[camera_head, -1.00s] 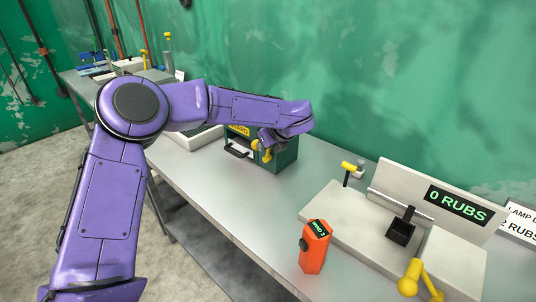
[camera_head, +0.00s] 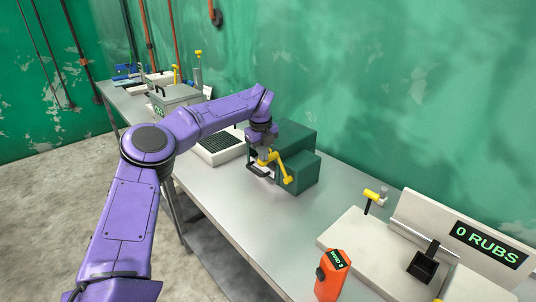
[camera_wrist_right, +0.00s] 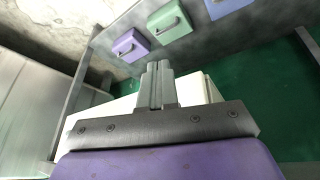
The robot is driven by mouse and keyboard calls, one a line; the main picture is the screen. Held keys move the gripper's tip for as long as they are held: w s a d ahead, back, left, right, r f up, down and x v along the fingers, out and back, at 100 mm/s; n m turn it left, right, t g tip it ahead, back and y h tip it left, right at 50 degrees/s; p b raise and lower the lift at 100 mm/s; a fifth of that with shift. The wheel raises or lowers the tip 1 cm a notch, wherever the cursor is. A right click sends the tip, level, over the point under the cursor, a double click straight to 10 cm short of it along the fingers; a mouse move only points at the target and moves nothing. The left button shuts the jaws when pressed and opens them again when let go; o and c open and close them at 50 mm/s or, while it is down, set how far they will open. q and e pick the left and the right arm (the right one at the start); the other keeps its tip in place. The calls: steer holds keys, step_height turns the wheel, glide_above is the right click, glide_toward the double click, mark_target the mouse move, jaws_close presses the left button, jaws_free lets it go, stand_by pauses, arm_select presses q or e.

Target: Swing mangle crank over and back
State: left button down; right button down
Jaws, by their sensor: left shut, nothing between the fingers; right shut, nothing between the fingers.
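The dark green mangle box (camera_head: 303,172) stands on the metal table with a yellow crank (camera_head: 279,165) on its near side. The crank slants down to the right, ending in a yellow knob. My left gripper (camera_head: 264,157) is at the crank's upper left end, shut with nothing held; its fingertips are small here, and I cannot tell whether they touch the crank. My right gripper (camera_wrist_right: 158,88) shows in the right wrist view, shut and empty, away from the mangle.
A white tray with a dark grid (camera_head: 220,147) stands left of the mangle. To the right are an orange handheld device (camera_head: 331,276) and a pale rubbing rig with a "0 RUBS" display (camera_head: 488,245). Bare table (camera_head: 243,213) lies in front. The right wrist view shows coloured boxes (camera_wrist_right: 168,22).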

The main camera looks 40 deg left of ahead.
arm_select(q)
steer(key=shift+w+a+f, duration=0.1)
steer(key=shift+a+f, duration=0.1)
steer(key=shift+a, duration=0.25)
steer(key=shift+r, duration=0.1)
steer(key=shift+d+r, duration=0.25)
steer(key=shift+r, duration=0.05)
step_height(320, 180, up, 12)
steer(key=s, duration=0.2)
steer(key=shift+s+b, duration=0.2)
steer(key=shift+b, duration=0.2)
